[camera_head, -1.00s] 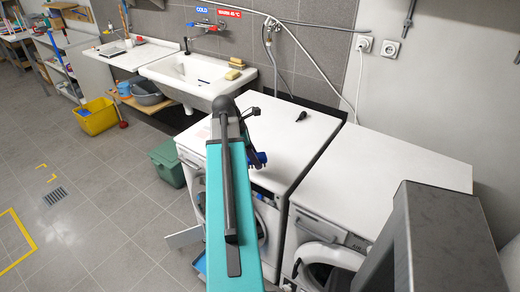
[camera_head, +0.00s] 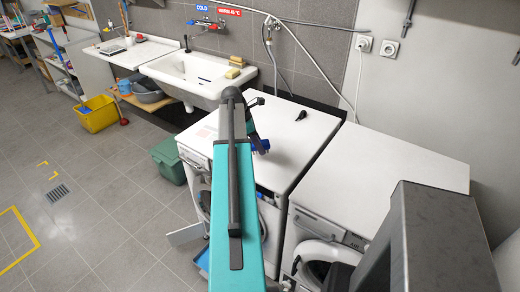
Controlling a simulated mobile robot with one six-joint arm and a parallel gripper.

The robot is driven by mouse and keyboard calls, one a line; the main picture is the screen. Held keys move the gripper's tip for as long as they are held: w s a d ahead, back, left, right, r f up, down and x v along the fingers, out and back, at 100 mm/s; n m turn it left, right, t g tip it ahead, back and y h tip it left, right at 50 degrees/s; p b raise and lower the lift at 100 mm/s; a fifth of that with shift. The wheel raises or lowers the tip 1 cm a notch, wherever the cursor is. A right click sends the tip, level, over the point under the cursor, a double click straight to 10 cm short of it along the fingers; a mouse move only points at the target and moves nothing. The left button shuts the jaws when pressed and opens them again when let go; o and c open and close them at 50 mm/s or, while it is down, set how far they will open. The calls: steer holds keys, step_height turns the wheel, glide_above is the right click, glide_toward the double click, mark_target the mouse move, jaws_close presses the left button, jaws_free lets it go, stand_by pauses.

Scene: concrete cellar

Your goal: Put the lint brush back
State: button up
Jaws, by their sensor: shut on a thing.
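My teal arm reaches away from the camera over the front of the left washing machine (camera_head: 290,150). My gripper (camera_head: 257,139) is at its far end, mostly hidden behind the arm; its fingertips do not show clearly. A small blue piece, seemingly the lint brush (camera_head: 263,147), shows at the gripper, just right of the arm, by the machine's front top edge. The gripper is shut on it. Most of its shape is hidden.
A small black object (camera_head: 301,115) lies on the left machine's top, otherwise largely clear. The right washing machine's top (camera_head: 390,170) is bare. Behind are a sink (camera_head: 190,75) and hoses. A green bin (camera_head: 168,160) and yellow bucket (camera_head: 98,114) stand on the floor.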

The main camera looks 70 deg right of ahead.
steer(key=shift+f, duration=0.15)
steer(key=shift+f+p, duration=0.7)
steer(key=shift+f, duration=0.9)
steer(key=shift+f, duration=0.1)
steer(key=o, duration=1)
steer(key=shift+c, duration=0.2)
steer(key=shift+r, duration=0.2)
steer(key=b+v, duration=0.3)
steer(key=v, duration=0.9)
steer(key=shift+a+f, duration=0.1)
